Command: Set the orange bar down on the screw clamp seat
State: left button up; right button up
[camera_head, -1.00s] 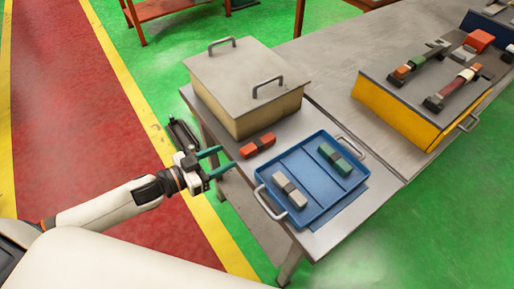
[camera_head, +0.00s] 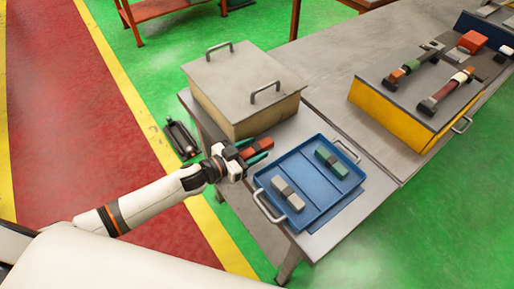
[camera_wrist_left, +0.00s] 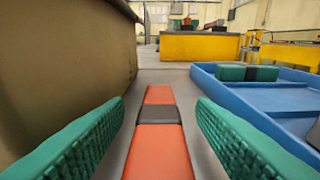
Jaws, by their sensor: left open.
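The orange bar (camera_head: 260,146), with a dark band around its middle, lies on the grey table beside the tan box. In the left wrist view the bar (camera_wrist_left: 160,150) lies lengthwise between the two green fingers. My left gripper (camera_head: 264,152) is open, with a finger on each side of the bar and gaps between them and it. The bar's near end is cut off by the lower edge of the wrist view. Clamp-like fixtures (camera_head: 447,92) holding bars stand on the yellow-sided block; which is the screw clamp seat I cannot tell. My right gripper is not in view.
A tan lidded box (camera_head: 240,90) with handles stands left of the bar. A blue tray (camera_head: 318,202) with a grey bar (camera_head: 288,195) and a green bar (camera_head: 331,162) is on the right. The yellow-sided block (camera_head: 390,115) stands farther right. The table between is mostly clear.

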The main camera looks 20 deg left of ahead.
aim_at(252, 150)
pick_arm(q)
grip_shut()
jog(key=shift+r, duration=0.15)
notch_tip(252, 150, up, 18)
jog(key=s+a+f+n+t+y, duration=0.1)
jog(key=s+a+f+n+y, duration=0.1)
jog(key=s+y, duration=0.3)
jog(key=s+a+f+n+t+y, duration=0.2)
jog(key=s+n+y, duration=0.3)
jog(key=s, duration=0.4)
jog(key=shift+a+f+n+t, duration=0.2)
jog(key=shift+f+n+t, duration=0.1)
dwell(0.3)
